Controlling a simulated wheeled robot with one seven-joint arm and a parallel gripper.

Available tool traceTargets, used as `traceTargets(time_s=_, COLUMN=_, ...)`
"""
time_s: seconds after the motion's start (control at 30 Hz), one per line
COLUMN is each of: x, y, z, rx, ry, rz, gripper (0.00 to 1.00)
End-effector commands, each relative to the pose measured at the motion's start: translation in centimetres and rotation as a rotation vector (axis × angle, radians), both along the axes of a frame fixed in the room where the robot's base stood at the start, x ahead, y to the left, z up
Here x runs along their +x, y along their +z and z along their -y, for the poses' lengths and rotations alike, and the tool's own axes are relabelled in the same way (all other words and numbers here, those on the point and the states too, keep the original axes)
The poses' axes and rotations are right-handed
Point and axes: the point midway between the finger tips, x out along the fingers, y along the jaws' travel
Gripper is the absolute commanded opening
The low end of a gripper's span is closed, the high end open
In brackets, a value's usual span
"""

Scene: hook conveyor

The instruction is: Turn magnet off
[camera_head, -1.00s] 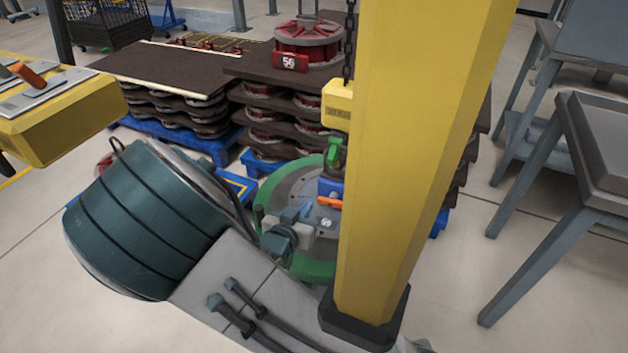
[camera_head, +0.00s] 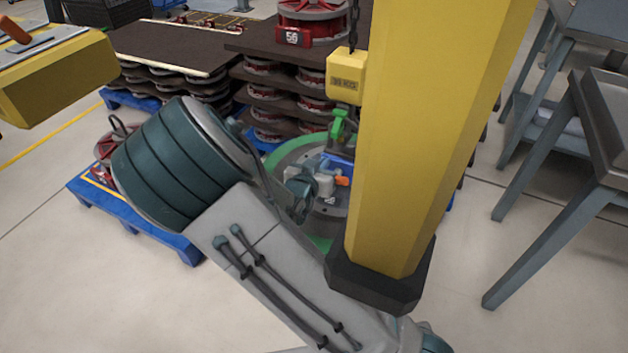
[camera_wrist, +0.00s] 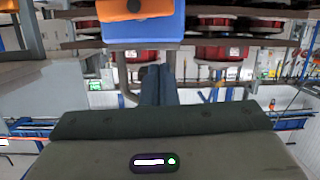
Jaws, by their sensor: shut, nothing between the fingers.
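The magnet is a blue block (camera_wrist: 145,22) with an orange lever (camera_wrist: 137,8) at the top of the wrist view. In the head view, its blue edge (camera_head: 337,159) and the orange lever (camera_head: 342,181) show just left of the yellow post, partly hidden by my wrist. It sits below a green hook (camera_head: 339,128) over a round grey disc with a green rim (camera_head: 292,148). My gripper (camera_wrist: 158,68) is shut and empty, just below the magnet in the wrist view. I cannot tell whether it touches the magnet.
A thick yellow post (camera_head: 412,140) stands close at right. A yellow hoist block (camera_head: 346,76) hangs on a chain beside it. Stacked reels between dark boards (camera_head: 170,45) stand behind. A blue pallet (camera_head: 165,235) lies at left, and grey metal tables (camera_head: 590,100) stand at right.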

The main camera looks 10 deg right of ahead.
Motion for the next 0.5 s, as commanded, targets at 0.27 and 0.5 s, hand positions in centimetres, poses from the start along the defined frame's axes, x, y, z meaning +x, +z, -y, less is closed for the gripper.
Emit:
traceTargets(time_s=0.27, x=0.4, y=-3.7, z=0.5, rx=-0.002, ry=0.002, rz=-0.002, gripper=0.00)
traceTargets(time_s=0.5, x=0.4, y=-4.2, z=0.6, rx=-0.001, ry=0.001, rz=-0.002, gripper=0.00)
